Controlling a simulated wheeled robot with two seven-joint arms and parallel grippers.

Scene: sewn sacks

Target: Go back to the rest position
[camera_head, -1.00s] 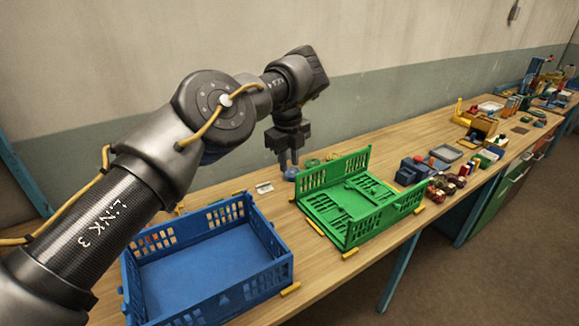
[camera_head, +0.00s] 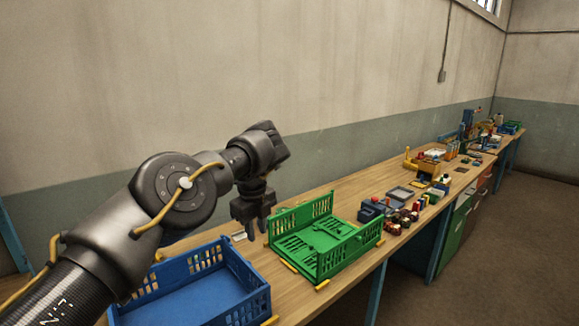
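My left arm comes in from the left, and its gripper (camera_head: 256,229) points down over the workbench (camera_head: 342,189). The gripper is behind the blue crate and to the left of the green crate, near the wall side. Its fingers look apart with nothing seen between them, though they are small and dark. My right gripper is not in the picture.
An empty blue crate (camera_head: 264,296) stands at the near left of the bench. A green crate (camera_head: 330,262) with folded-down panels stands right of it. Several small blocks (camera_head: 404,220) and trays lie farther along. The grey wall (camera_head: 300,80) runs behind the bench.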

